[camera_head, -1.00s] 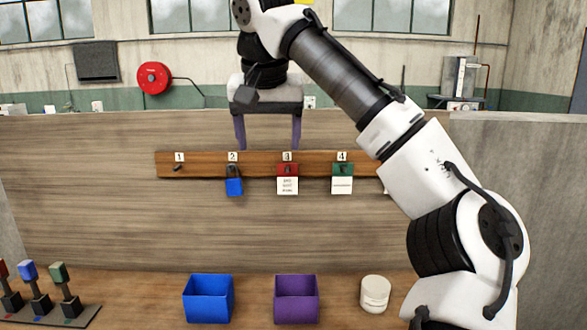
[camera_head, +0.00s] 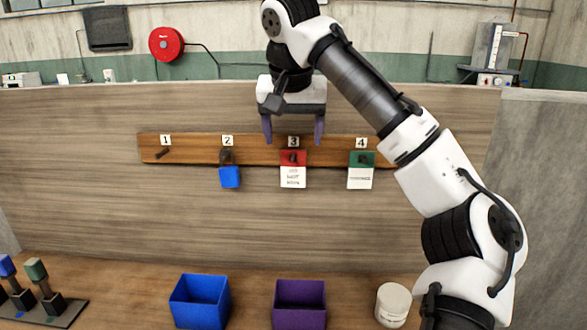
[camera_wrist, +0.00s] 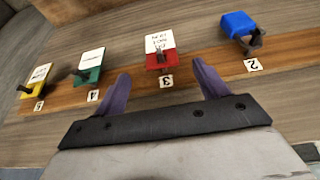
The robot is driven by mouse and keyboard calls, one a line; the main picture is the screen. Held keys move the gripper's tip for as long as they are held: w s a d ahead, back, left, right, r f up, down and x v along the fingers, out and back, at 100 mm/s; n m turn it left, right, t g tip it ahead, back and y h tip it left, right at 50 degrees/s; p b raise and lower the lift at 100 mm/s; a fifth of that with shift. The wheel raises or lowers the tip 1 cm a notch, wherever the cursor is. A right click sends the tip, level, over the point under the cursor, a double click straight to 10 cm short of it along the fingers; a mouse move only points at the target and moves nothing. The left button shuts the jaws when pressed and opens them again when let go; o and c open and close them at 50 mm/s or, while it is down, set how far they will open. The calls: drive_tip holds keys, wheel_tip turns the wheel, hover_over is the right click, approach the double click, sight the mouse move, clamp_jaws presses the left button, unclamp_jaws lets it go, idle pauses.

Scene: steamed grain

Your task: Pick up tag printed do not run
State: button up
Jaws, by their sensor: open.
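A tag with a red top and a white lower part (camera_head: 293,177) hangs at peg 3 of the wooden rail (camera_head: 190,155). Its white part carries several short lines of print, too small to read surely. It also shows in the wrist view, the red-topped tag (camera_wrist: 160,42) lying between the fingertips in the picture. My gripper (camera_head: 293,133) is open and empty, pointing down, with its purple fingers either side of the number 3 label in the head view. In the wrist view my gripper (camera_wrist: 161,72) shows both fingers apart, with nothing between them.
A blue padlock (camera_head: 230,177) hangs at peg 2 and a green-topped tag (camera_head: 360,178) at peg 4. A yellow-topped tag (camera_wrist: 36,82) is at peg 5. Peg 1 (camera_head: 162,154) is bare. A blue bin (camera_head: 200,305), purple bin (camera_head: 300,308) and white tub (camera_head: 393,305) stand below.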

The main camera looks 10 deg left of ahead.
sight(293, 156)
drive_tip(key=shift+p+x, duration=1.1)
drive_tip(key=shift+x, duration=2.3)
drive_tip(key=c, duration=1)
drive_tip(key=shift+r+b, duration=0.1)
drive_tip(key=shift+b, duration=0.35)
drive_tip(key=shift+c, duration=0.2)
